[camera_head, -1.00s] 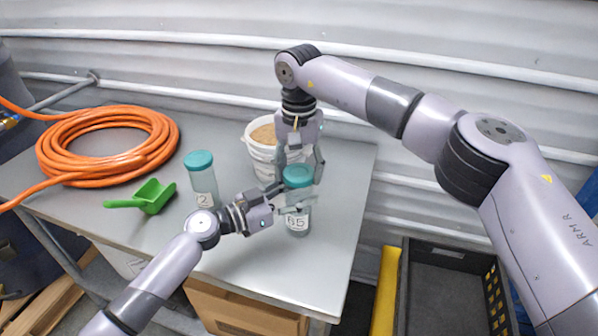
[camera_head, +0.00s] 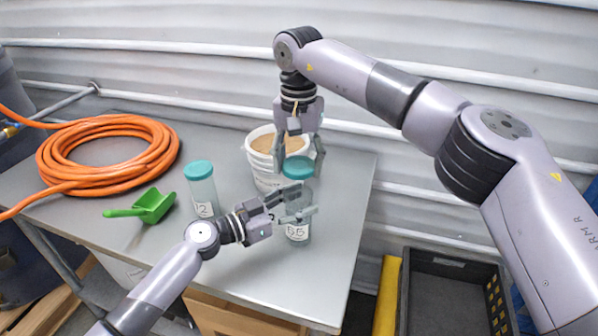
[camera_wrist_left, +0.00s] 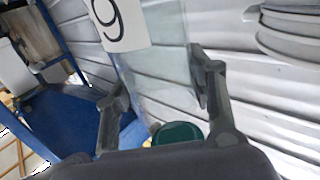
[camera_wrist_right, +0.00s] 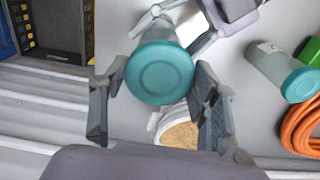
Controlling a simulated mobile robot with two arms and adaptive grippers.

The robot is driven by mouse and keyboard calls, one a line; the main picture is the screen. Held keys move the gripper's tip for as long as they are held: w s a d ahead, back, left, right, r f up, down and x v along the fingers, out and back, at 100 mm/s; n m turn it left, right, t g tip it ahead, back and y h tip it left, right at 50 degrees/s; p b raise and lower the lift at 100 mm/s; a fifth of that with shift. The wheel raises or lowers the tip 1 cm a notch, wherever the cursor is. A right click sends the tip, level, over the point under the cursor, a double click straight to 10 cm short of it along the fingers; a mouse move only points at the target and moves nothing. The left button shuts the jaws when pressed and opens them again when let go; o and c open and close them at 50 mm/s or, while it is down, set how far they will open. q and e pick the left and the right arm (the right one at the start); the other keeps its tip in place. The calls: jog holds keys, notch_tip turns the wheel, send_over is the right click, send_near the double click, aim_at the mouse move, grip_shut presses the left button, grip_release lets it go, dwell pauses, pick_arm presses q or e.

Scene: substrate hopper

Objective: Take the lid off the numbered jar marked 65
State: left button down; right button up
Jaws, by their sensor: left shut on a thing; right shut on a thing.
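The jar marked 65 (camera_head: 297,232) is clear and stands upright near the table's front right. My left gripper (camera_head: 290,207) is shut on its body from the left, and its label also shows in the left wrist view (camera_wrist_left: 119,22). The teal lid (camera_head: 298,168) is above the jar, raised from it, though the clear glass makes the gap hard to see. My right gripper (camera_head: 298,170) comes from above and is shut on this lid. The lid (camera_wrist_right: 160,72) sits between its fingers in the right wrist view and hides much of the jar below.
A white bucket with brown contents (camera_head: 262,165) is close behind. A green scoop (camera_head: 150,206) and a coiled orange hose (camera_head: 108,122) lie left. The table's right strip (camera_head: 345,215) is clear.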

pick_arm(q)
jog(key=c, duration=0.6)
grip_release()
jog(key=shift+c, duration=0.2)
